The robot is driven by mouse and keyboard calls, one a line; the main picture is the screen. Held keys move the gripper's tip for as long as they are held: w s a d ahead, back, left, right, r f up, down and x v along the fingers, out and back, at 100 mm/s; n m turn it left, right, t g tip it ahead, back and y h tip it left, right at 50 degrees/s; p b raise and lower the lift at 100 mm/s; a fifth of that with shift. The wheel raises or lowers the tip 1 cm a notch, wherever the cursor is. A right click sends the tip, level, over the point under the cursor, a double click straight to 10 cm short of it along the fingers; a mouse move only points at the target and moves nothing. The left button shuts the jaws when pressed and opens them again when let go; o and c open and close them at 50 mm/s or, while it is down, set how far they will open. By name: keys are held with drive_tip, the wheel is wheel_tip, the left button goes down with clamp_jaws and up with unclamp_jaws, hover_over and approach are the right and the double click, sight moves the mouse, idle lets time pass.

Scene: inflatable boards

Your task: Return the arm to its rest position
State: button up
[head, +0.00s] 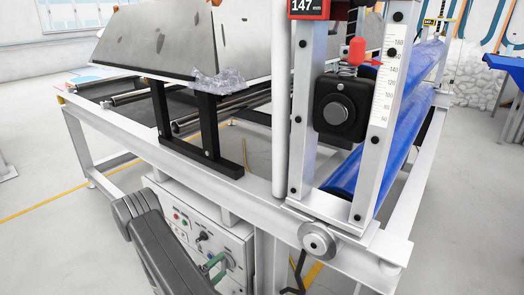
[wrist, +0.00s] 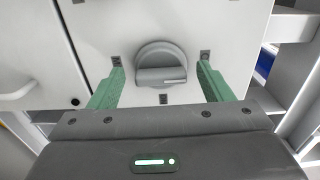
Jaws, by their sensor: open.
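My gripper (wrist: 160,82) has two green fingers, spread wide apart with nothing held between them. A round grey rotary knob (wrist: 162,64) on a pale panel shows between the fingertips in the wrist view, with a clear gap on each side. I cannot tell how far the fingertips are from the panel. In the head view my dark grey arm reaches in from the bottom, and a green finger of my gripper (head: 214,262) shows in front of the control box (head: 236,240). The rest of the gripper is hidden behind the arm.
The control box, with several small buttons, sits under a white machine frame (head: 270,205). Black brackets (head: 208,130) stand above the box. Open floor (head: 45,220) lies at the left.

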drive_tip(key=shift+w+d, duration=0.2)
idle(0.3)
drive_tip(key=p+v, duration=0.2)
drive_tip(key=v, duration=1.2)
drive_tip(key=w+d+m+b, duration=0.7)
drive_tip(key=w+m, duration=0.4)
drive_tip(key=m, duration=0.2)
drive_tip(key=shift+d+r+m, duration=0.25)
drive_tip(key=shift+d+m, duration=0.15)
drive_tip(key=shift+d, duration=0.5)
drive_tip(key=shift+r, duration=0.1)
idle(0.6)
